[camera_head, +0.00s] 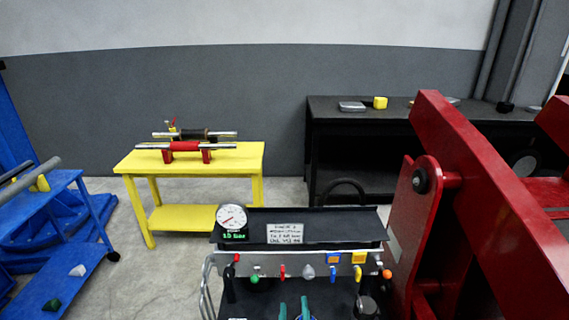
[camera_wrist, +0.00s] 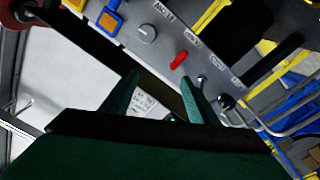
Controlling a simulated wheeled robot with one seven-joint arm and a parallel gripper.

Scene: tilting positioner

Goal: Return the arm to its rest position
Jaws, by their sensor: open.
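My gripper (camera_head: 294,310) shows at the bottom edge of the head view as two teal fingertips, in front of the control console (camera_head: 325,228). In the wrist view, my gripper (camera_wrist: 161,82) has its two green fingers spread apart with nothing between them. The fingers look apart from these controls. The rest of my arm is out of the head view.
A red tilting frame (camera_head: 480,190) stands close on the right. A yellow table (camera_head: 240,155) with roller parts stands behind left, a black bench (camera_head: 350,125) behind right. Blue equipment (camera_head: 60,215) is at the far left. A gauge (camera_head: 231,217) sits on the console; grey floor lies left of it.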

